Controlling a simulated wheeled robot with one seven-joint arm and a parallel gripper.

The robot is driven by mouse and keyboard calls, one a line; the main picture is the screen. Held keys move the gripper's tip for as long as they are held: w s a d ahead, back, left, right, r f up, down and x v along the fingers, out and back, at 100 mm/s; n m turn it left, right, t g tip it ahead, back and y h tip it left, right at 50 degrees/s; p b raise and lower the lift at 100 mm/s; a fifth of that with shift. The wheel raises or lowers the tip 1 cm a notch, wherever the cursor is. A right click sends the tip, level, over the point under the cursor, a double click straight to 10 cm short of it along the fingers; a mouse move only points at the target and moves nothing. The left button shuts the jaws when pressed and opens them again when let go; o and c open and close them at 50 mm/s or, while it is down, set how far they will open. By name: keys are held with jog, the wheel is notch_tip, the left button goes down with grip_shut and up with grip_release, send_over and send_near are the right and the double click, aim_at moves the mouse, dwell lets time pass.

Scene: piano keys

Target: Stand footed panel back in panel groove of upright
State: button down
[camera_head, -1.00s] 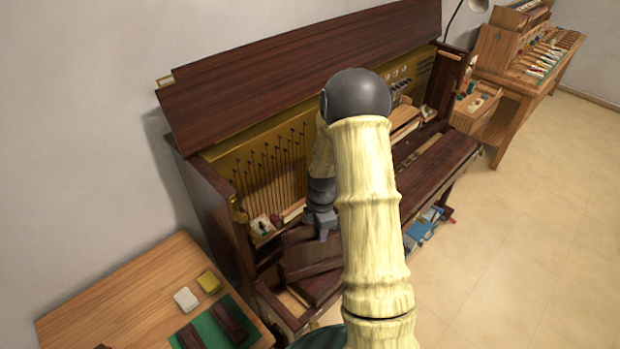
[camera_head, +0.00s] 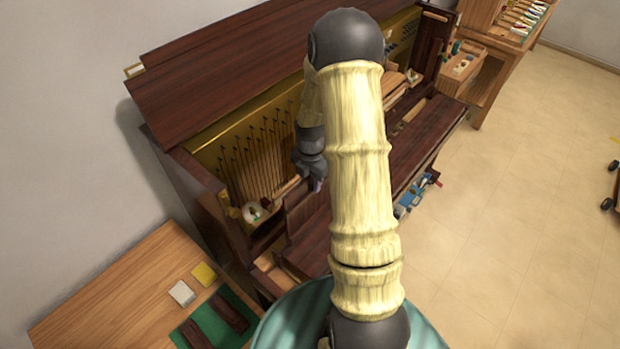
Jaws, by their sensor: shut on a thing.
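The upright (camera_head: 215,205) is a dark brown piano with its front open, showing a gold frame and a row of thin wires. My gripper (camera_head: 317,186) is at the middle of the opening, shut on the top edge of a dark brown panel (camera_head: 298,212). The panel stands roughly upright over the keyboard area, to the left of my arm. My arm covers its right part, and its feet are hidden. I cannot make out the groove, or whether the panel touches it.
The long lid (camera_head: 240,70) is raised above the opening. A wooden table (camera_head: 110,300) with a green mat (camera_head: 245,298) and small blocks stands at lower left. Blue items (camera_head: 412,195) lie beneath the keyboard at right. A workbench (camera_head: 490,75) stands at upper right. Open floor lies at right.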

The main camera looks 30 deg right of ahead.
jog(key=shift+w+a+f+b, duration=0.1)
jog(key=shift+w+f+b, duration=0.15)
jog(key=shift+w+b, duration=0.15)
jog(key=w+b, duration=0.1)
jog(key=a+m+b, duration=0.1)
jog(key=w+m+b, duration=0.1)
jog(key=shift+w+a+f, duration=0.2)
jog(key=shift+w+f, duration=0.05)
jog(key=shift+w, duration=0.1)
jog(key=shift+a, duration=0.1)
